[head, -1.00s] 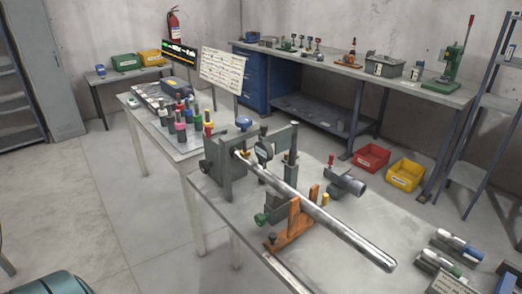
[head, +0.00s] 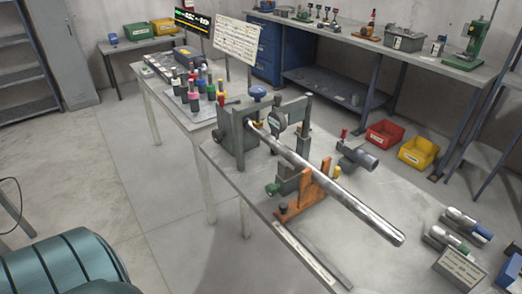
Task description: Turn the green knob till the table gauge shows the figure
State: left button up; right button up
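A positioner fixture stands on the near table (head: 240,183). A grey clamp block (head: 237,135) with a blue knob (head: 258,91) on top holds one end of a long shiny rod (head: 345,198). An orange support (head: 314,188) bears the rod's middle. A green knob (head: 272,188) sits low on the fixture's left side, by the orange support's foot. A round gauge (head: 279,117) stands behind the rod beside the clamp block; its reading is too small to tell. Neither gripper is in view.
A teal ribbed body (head: 70,262) fills the lower left corner. Colourful-handled tools (head: 195,92) stand on the adjoining table. Cylindrical parts (head: 460,230) and a sign plate (head: 460,268) lie at the right. The left floor is clear.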

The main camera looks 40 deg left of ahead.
aim_at(272, 189)
jog(key=j+u, duration=0.25)
jog(key=u, duration=0.25)
jog(key=i+j+u, duration=0.15)
jog(key=u, duration=0.35)
